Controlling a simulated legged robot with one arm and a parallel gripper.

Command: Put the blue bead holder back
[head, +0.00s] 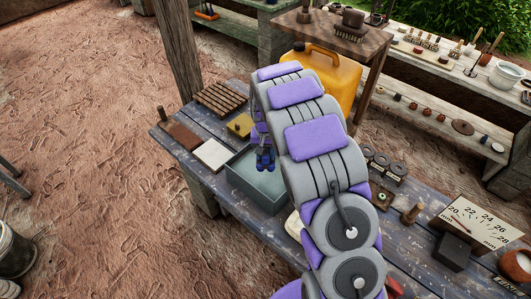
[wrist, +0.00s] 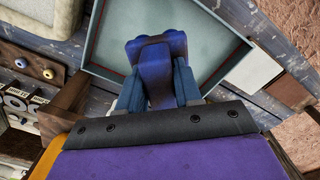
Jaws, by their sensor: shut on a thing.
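The blue bead holder (wrist: 157,52) is between the two fingers of my gripper (wrist: 158,88) in the wrist view, with its wider, two-lobed end pointing away from me. My gripper is shut on it. In the head view the blue holder (head: 265,160) shows small and dark below the end of my arm, over the grey-green tray (head: 262,197). In the wrist view the same tray (wrist: 215,40) lies behind the holder, its floor looking empty where visible. I cannot tell the exact height of the holder above the tray floor. My arm hides part of the tray.
On the workbench (head: 168,143), a white tile (head: 212,155), a yellow block (head: 240,126) and a slatted wooden rack (head: 220,98) lie near the tray. A yellow jerrycan (head: 325,75) stands behind my arm. Small discs (head: 385,165) and a numbered board (head: 470,222) are to the right.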

